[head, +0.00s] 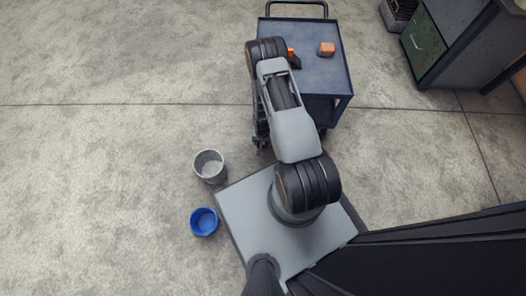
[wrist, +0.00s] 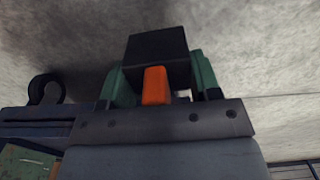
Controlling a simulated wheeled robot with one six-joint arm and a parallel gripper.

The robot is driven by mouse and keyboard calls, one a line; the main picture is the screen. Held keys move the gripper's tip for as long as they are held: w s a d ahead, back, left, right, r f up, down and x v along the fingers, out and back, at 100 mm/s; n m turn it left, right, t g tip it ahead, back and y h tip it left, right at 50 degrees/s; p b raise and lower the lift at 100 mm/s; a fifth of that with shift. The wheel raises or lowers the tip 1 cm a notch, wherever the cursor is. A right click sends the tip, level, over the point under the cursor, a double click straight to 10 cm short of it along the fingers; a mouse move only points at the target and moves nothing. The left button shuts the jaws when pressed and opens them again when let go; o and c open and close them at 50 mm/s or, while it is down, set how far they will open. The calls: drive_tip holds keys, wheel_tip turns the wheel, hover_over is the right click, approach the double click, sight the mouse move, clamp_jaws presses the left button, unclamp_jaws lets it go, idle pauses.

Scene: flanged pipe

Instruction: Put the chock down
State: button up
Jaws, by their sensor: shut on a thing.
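My gripper (wrist: 160,88) shows in the wrist view with a green finger on each side of a dark block. It is shut on this block, the chock (wrist: 158,48), which has an orange part (wrist: 156,85) on the side toward the camera. Concrete floor shows behind the chock, and I see no clear contact under it. In the head view the arm hides the gripper.
A dark blue cart (head: 327,75) stands ahead of me with an orange and grey box (head: 326,49) on top. A grey bin (head: 209,166) and a blue bucket (head: 204,221) stand on the floor at left. A green-fronted cabinet (head: 424,44) is at upper right.

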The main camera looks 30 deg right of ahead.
drive_tip(key=shift+m, duration=0.4)
drive_tip(key=shift+w+d+f+b, duration=0.15)
drive_tip(key=shift+f+b, duration=0.8)
drive_tip(key=shift+f, duration=1.05)
drive_tip(key=shift+w+d+f+b, duration=0.1)
drive_tip(key=shift+w+f+b, duration=0.1)
drive_tip(key=shift+f+b, duration=1.3)
drive_tip(key=shift+w+d+f+b, duration=0.15)
drive_tip(key=shift+f+b, duration=0.3)
drive_tip(key=shift+f, duration=2)
drive_tip(key=shift+a+f, duration=0.1)
drive_tip(key=shift+f, duration=0.05)
drive_tip(key=o, duration=1.1)
wheel_tip(320, 180, up, 12)
drive_tip(key=p, duration=0.6)
drive_tip(key=shift+r, duration=0.2)
